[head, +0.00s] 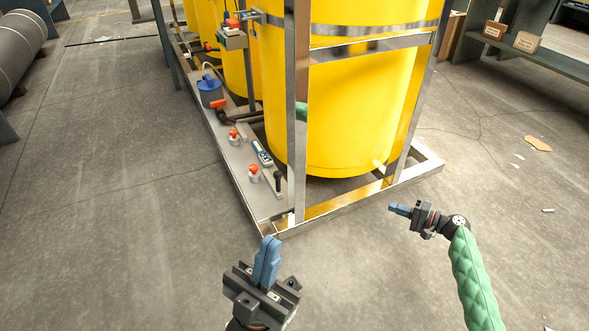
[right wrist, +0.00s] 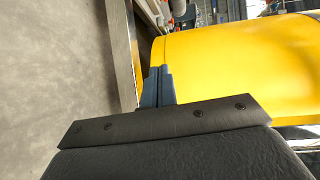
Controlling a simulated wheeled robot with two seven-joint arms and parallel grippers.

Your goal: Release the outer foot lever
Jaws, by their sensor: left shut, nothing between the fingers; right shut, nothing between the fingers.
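The steel skid (head: 237,183) carries yellow tanks. On its plate near the front corner, a short black-gripped lever (head: 278,182) stands upright beside the front tank; I cannot tell for sure that it is the outer foot lever, or whether it is latched. My left gripper (head: 268,240) is shut and empty, pointing up the picture just in front of the skid's near corner, apart from the lever. My right gripper (head: 397,208) is shut and empty, right of the corner and outside the frame. In the right wrist view its closed blue fingers (right wrist: 157,76) appear before the yellow tank (right wrist: 225,75).
Two red-topped fittings (head: 253,172), a small handheld device (head: 262,152), a red-handled valve (head: 219,104) and a blue pot (head: 209,90) crowd the plate. A steel upright (head: 298,120) rises at the near corner. The concrete floor left of the skid is clear.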

